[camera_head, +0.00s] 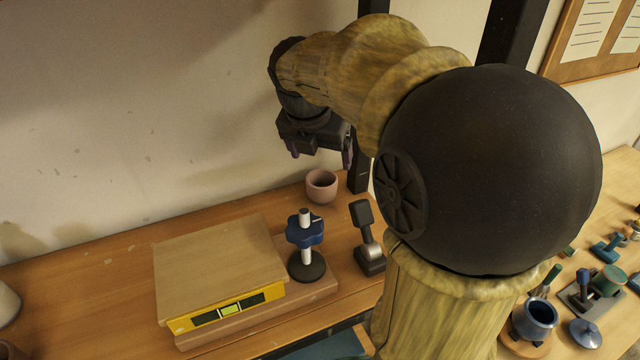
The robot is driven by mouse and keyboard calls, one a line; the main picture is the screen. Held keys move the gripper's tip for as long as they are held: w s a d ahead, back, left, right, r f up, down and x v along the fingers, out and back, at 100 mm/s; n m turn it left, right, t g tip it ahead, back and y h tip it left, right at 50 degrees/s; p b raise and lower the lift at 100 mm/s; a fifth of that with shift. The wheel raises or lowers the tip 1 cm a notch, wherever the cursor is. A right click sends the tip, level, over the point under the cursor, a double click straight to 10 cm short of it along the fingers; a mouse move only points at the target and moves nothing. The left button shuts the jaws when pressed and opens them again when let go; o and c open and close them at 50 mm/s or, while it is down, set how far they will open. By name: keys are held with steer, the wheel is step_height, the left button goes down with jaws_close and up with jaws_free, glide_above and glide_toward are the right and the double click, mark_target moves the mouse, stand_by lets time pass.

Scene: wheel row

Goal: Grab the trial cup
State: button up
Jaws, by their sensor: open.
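A small pink cup (321,187) stands upright at the back of the wooden bench, near the wall; it is the likely trial cup. A dark blue cup (537,318) stands at the lower right on a round wooden piece. My gripper (320,151) hangs above and just behind the pink cup in the picture, pointing down. Its jaws are apart and nothing shows between them. The gripper does not appear to touch the cup. My arm hides part of the bench to the right.
A yellow scale (225,310) with a wooden top sits left of centre. A blue-knobbed stand (305,235) and a grey-black upright device (367,240) stand in front of the pink cup. Several small tools lie at right. The bench's left (80,290) is mostly clear.

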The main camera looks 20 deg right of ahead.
mark_target(321, 179)
steer(key=x, duration=0.6)
steer(key=shift+f+p, duration=0.15)
steer(key=shift+p, duration=0.15)
steer(key=f, duration=0.2)
steer(key=w+f, duration=0.1)
steer(key=f, duration=0.1)
steer(key=shift+f+p, duration=0.1)
steer(key=shift+p, duration=0.25)
steer(key=shift+w+d+f, duration=0.2)
steer(key=shift+d+f, duration=0.05)
steer(key=shift+f, duration=0.25)
steer(key=shift+c, duration=0.5)
steer(key=c, duration=1)
